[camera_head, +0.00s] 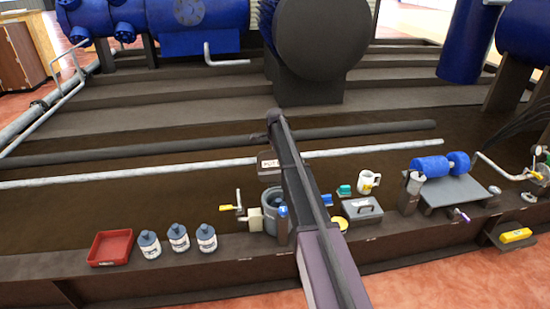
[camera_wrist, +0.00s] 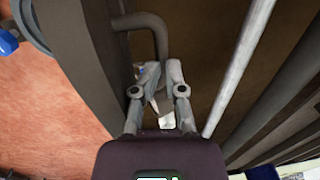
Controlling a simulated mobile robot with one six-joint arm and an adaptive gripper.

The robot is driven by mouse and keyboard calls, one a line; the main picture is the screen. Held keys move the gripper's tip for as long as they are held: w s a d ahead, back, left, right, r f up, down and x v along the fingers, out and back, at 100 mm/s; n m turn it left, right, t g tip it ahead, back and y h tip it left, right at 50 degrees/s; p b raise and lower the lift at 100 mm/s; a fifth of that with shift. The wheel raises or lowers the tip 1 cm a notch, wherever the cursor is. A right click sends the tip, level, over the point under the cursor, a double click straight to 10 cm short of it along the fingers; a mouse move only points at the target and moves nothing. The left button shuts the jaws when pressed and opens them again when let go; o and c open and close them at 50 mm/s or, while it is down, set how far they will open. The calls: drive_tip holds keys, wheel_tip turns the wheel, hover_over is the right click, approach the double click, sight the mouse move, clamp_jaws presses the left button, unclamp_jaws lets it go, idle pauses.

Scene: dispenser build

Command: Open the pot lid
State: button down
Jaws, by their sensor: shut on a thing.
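The pot (camera_head: 268,198) is a grey round vessel near the middle of the bench's front, partly covered by my arm. The dark pot lid (camera_head: 262,170) with a white label stands raised at the pot's back edge. My gripper (camera_wrist: 157,75) is shut on this handle; the exact contact is partly hidden by the fingers. In the head view, my arm hides the gripper.
A red tray (camera_head: 110,248) and three white-and-blue bottles (camera_head: 178,238) stand left of the pot. A yellow-handled valve (camera_head: 238,205) is close at its left. A grey box (camera_head: 362,210) and a white mug (camera_head: 368,181) are to its right. A pale pipe (camera_head: 130,174) runs behind.

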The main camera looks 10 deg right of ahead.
drive_tip(key=shift+w+a+f, duration=0.15)
drive_tip(key=shift+f, duration=0.3)
drive_tip(key=c, duration=0.9)
unclamp_jaws()
drive_tip(key=shift+c, duration=0.2)
drive_tip(key=shift+o, duration=0.4)
drive_tip(key=shift+w+d, duration=0.15)
drive_tip(key=shift+d, duration=0.1)
drive_tip(key=shift+o, duration=0.9)
drive_tip(key=shift+w+a, duration=0.1)
drive_tip(key=shift+w, duration=0.45)
drive_tip(key=shift+w+d+f, duration=0.15)
drive_tip(key=shift+w+d, duration=0.1)
drive_tip(key=shift+w, duration=2.4)
drive_tip(key=shift+w+d+f, duration=0.1)
drive_tip(key=shift+w+d, duration=0.1)
drive_tip(key=shift+w, duration=2.4)
drive_tip(key=shift+w+d+f, duration=0.15)
drive_tip(key=shift+w+d, duration=0.1)
drive_tip(key=shift+w, duration=2.4)
drive_tip(key=shift+r, duration=0.1)
